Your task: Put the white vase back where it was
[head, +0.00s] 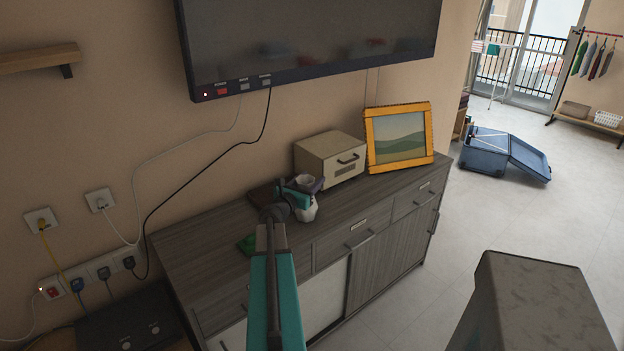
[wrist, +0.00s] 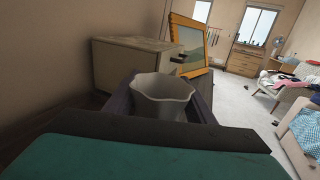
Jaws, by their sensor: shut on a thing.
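The white vase (head: 308,211) is upright at my gripper (head: 304,186), over the grey wooden cabinet (head: 190,235). In the wrist view the vase's wavy open rim (wrist: 163,88) shows between the two dark purple fingers of my gripper (wrist: 163,103). My gripper is shut on the vase. Part of the vase is hidden behind the gripper in the head view. I cannot tell whether its base touches the cabinet top.
A beige box (head: 318,160) with a dark handle and an orange-framed picture (head: 373,155) stand behind and to the right. A dark red item (head: 263,194) and a green item (head: 246,243) lie on the left. A TV (head: 300,45) hangs above, with cables along the wall.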

